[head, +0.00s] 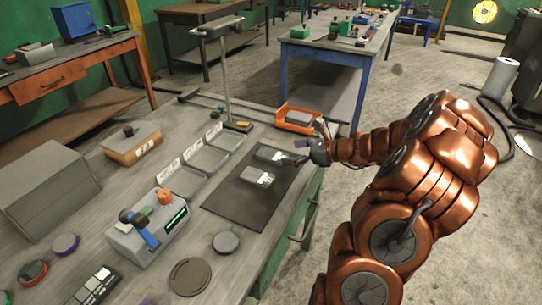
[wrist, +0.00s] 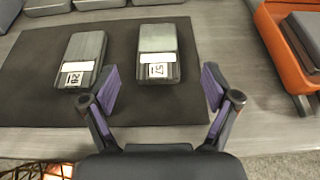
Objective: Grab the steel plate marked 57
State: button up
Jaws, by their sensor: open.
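The steel plate marked 57 (wrist: 158,42) lies flat on a dark mat (wrist: 30,75), its white label facing my gripper. In the head view it is the farther of two plates (head: 271,154). A second steel plate (wrist: 87,47) lies to its left in the wrist view; its label looks like 28 or 29. My gripper (wrist: 160,88) is open and empty. Its purple-padded fingers are spread to either side of the 57 plate's near end, apart from it. In the head view my gripper (head: 302,153) is just right of that plate.
An orange tray (head: 281,122) holding a grey block is beyond the mat, on the right in the wrist view (wrist: 275,45). Grey label-fronted trays (head: 205,160) line the mat's left side. A grey device with a blue lever (head: 150,235) stands nearer on the bench.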

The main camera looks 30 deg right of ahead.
aim_at(272, 154)
jog(key=shift+p+x, duration=0.5)
jog(key=shift+x, duration=2.55)
jog(key=shift+s+a+f, duration=0.1)
jog(key=shift+s+f, duration=0.05)
grip_shut()
